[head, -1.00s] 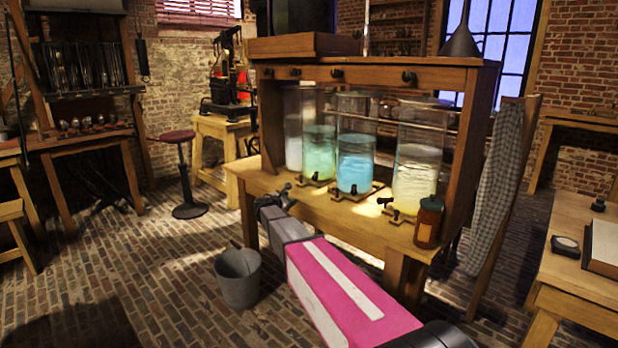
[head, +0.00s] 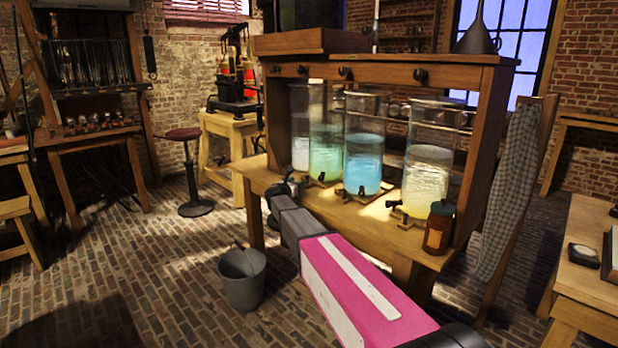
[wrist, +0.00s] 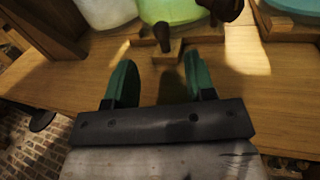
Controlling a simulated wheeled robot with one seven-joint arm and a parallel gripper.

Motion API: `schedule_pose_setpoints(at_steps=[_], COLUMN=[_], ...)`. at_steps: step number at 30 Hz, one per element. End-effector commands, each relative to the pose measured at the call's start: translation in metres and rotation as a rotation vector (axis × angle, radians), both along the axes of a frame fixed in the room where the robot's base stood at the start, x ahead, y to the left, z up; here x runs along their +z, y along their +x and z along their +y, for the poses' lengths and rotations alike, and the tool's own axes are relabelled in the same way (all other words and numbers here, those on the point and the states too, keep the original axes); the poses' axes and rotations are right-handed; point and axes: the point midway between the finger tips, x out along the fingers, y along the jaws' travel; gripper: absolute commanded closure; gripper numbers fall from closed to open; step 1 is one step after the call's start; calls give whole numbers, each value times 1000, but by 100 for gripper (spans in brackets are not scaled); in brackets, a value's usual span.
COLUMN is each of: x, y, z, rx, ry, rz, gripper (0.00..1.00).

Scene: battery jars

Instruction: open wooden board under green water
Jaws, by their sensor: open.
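The jar of green water (head: 326,150) stands in the wooden rack, second from the left. A small wooden board (head: 313,183) lies under it, with a dark tap at its front. In the wrist view the jar base (wrist: 172,10) is at the top, and the board (wrist: 143,54) lies just beyond my fingertips. My gripper (wrist: 160,68) is open and empty, its two green fingers pointing at the board's front edge. In the head view my gripper (head: 290,184) is at the table's front left; its fingers are small and partly hidden there.
A blue-water jar (head: 363,165) stands right of the green one, and a pale yellow jar (head: 428,180) further right. A whitish jar (head: 299,140) is at left. A brown bottle (head: 439,228) stands at the table's right front. A grey bucket (head: 242,279) is on the floor.

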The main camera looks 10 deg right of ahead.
Motion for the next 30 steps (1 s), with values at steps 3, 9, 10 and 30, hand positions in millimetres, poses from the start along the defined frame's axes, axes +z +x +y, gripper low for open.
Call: schedule_pose_setpoints(at_steps=[3, 9, 10, 30], x=[0, 0, 0, 0], y=[12, 39, 43, 78], z=[-8, -30, -33, -63], rx=[0, -2, -1, 0], ry=[1, 1, 1, 2], rz=[-1, -1, -1, 0], gripper=[50, 50, 50, 63])
